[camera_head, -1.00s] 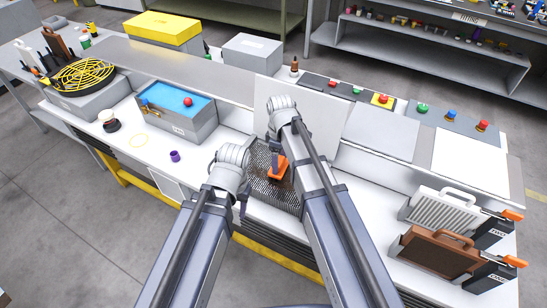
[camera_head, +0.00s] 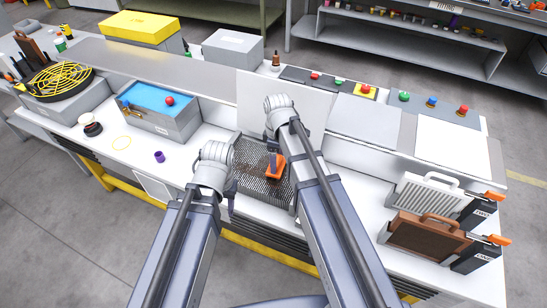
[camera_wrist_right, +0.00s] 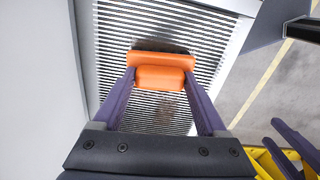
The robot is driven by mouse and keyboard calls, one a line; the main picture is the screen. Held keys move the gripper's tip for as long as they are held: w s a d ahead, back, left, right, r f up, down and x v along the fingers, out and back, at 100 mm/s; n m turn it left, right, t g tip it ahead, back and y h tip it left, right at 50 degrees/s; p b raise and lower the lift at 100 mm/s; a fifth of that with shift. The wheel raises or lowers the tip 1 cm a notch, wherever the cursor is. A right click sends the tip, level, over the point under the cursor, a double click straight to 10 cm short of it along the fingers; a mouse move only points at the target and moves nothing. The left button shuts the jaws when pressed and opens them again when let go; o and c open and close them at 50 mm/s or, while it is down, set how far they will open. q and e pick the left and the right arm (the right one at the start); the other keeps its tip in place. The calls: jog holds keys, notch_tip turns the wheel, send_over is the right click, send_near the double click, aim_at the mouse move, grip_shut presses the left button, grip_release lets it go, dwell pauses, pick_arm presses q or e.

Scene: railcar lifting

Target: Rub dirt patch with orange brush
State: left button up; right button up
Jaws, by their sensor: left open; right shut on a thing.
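The orange brush (camera_head: 275,167) is held in my right gripper (camera_head: 276,158), over the ribbed metal grate (camera_head: 247,154). In the right wrist view the brush (camera_wrist_right: 160,75) sits between the two purple fingers, with its dark bristle edge toward the top. I cannot tell for sure whether the bristles touch the grate. A brownish dirt patch (camera_wrist_right: 170,110) shows on the slats just below the brush in the right wrist view, partly hidden by it. My left gripper (camera_head: 232,190) is open and empty at the grate's front left edge.
A blue-topped box (camera_head: 172,100) with a red ball stands left of the grate. A small purple cup (camera_head: 159,156) is on the white bench. A white-ribbed case (camera_head: 430,195) and a brown case (camera_head: 428,235) stand at the right. An upright white panel (camera_head: 255,100) is behind the grate.

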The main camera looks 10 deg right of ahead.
jog(key=shift+s+d, duration=0.1)
jog(key=shift+d, duration=0.05)
jog(key=shift+s+d+r, duration=0.1)
jog(key=shift+s+d, duration=0.35)
jog(key=shift+d, duration=0.25)
jog(key=shift+s+d, duration=0.45)
jog(key=shift+d, duration=0.25)
jog(key=shift+s+a, duration=0.55)
jog(key=shift+s, duration=0.25)
jog(key=shift+w+a, duration=0.1)
jog(key=shift+a, duration=0.05)
jog(key=shift+w+a, duration=0.5)
jog(key=shift+a, duration=0.15)
jog(key=shift+w+a, duration=0.45)
jog(key=shift+a, duration=0.2)
jog(key=shift+a, duration=0.1)
jog(key=shift+w+a+f, duration=0.1)
jog(key=shift+w+a, duration=0.4)
jog(key=shift+a, duration=0.2)
jog(key=shift+w+a+f, duration=0.1)
jog(key=shift+w+a, duration=0.4)
jog(key=shift+a, duration=0.2)
